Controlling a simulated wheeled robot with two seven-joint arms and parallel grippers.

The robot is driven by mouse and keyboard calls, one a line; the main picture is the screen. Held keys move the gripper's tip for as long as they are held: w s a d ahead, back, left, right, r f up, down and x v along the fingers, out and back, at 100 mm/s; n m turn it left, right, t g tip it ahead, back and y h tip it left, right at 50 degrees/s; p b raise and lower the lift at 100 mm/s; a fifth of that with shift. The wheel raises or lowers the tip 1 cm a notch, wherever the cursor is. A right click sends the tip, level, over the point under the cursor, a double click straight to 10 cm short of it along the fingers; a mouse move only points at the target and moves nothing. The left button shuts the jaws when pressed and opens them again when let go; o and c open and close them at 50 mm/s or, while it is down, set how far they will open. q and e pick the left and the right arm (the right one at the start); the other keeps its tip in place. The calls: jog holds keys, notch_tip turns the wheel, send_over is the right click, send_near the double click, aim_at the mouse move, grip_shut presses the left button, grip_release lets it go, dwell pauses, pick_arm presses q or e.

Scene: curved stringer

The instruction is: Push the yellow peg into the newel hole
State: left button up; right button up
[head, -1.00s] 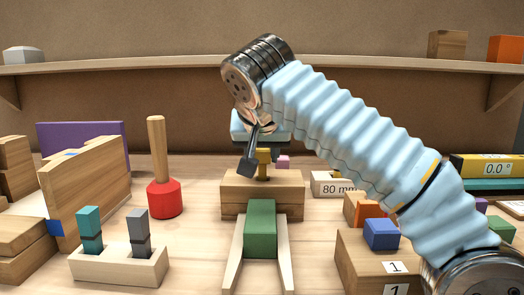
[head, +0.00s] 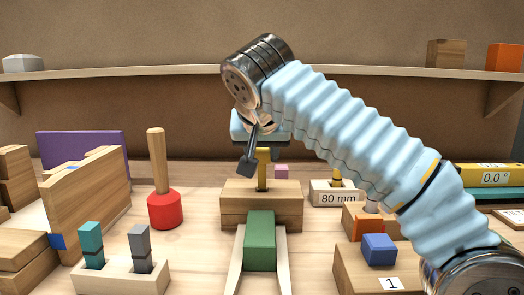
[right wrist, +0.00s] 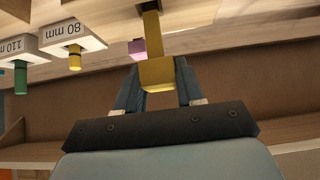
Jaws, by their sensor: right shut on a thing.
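The yellow peg (head: 263,170) stands upright over the wooden newel block (head: 235,207), with a wider head and a narrower shaft below. Its lower end meets the block's top face; I cannot tell how deep it sits, and the hole itself is hidden. My right gripper (head: 262,148) points down from above and is shut on the peg's head. In the right wrist view the two dark fingers (right wrist: 157,88) flank the yellow peg head (right wrist: 157,74), and its shaft runs toward the wood. My left gripper is not in view.
A green block (head: 260,240) between two pale rails lies in front of the newel block. A red mallet (head: 165,208) stands at left, near a holder (head: 120,282) with teal and grey pegs. The 80 mm block (head: 338,198) and a blue cube (head: 379,248) are at right.

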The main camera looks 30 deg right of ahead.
aim_at(262, 166)
jog(key=shift+p, duration=0.5)
dwell(0.9)
jog(key=shift+f+b, duration=1.5)
jog(key=shift+f, duration=0.3)
jog(key=o, duration=1.1)
jog(key=shift+r, duration=0.1)
jog(key=p+v, duration=0.3)
jog(key=v, duration=1)
jog(key=shift+s+r+p, duration=0.2)
jog(key=shift+r+p, duration=0.1)
jog(key=shift+r, duration=0.05)
jog(key=shift+a, duration=0.1)
